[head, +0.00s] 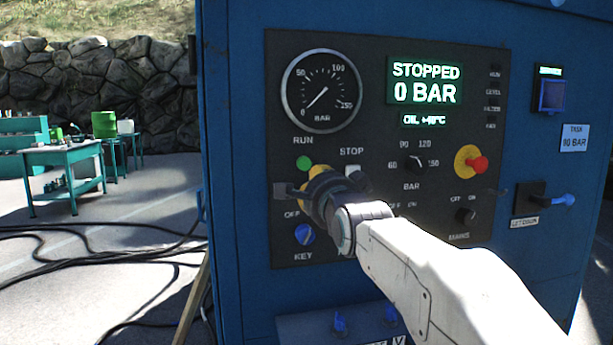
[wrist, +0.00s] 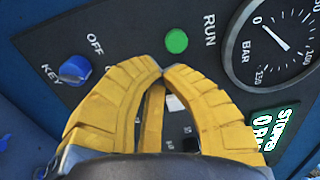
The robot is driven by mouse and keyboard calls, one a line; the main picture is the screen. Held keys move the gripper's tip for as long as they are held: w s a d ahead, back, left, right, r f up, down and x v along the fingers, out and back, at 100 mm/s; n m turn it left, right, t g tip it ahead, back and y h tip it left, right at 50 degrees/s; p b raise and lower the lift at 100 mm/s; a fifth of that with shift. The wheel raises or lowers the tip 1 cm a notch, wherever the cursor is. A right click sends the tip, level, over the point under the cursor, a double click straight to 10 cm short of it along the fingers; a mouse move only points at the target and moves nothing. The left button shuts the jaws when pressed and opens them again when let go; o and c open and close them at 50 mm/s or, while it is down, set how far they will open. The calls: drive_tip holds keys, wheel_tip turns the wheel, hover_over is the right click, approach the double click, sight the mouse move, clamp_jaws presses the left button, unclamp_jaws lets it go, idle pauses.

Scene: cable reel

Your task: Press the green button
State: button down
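The green button (head: 304,163) sits under the RUN label on the dark control panel (head: 455,135) of the blue cabinet. In the wrist view the green button (wrist: 176,41) is fully visible, just beyond my fingertips. My gripper (wrist: 161,71) has yellow fingers whose tips meet, with nothing seen between them. In the head view my gripper (head: 314,178) is in front of the panel, just below and right of the button. I cannot tell how far the tips are from the panel. The display (head: 425,82) reads STOPPED, 0 BAR.
A pale STOP button (head: 352,172) is to the right, partly hidden by my gripper. The blue KEY knob (head: 304,235) is below. A red knob on yellow (head: 478,164) and a blue-handled lever (head: 563,200) are further right. Black cables (head: 100,255) lie on the ground at left.

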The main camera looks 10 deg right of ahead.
sight(303, 173)
drive_tip(key=shift+w+p, duration=0.4)
drive_tip(key=shift+w, duration=3.05)
drive_tip(key=shift+w+r+p, duration=0.15)
drive_tip(key=shift+w+p, duration=0.55)
drive_tip(key=shift+w, duration=0.2)
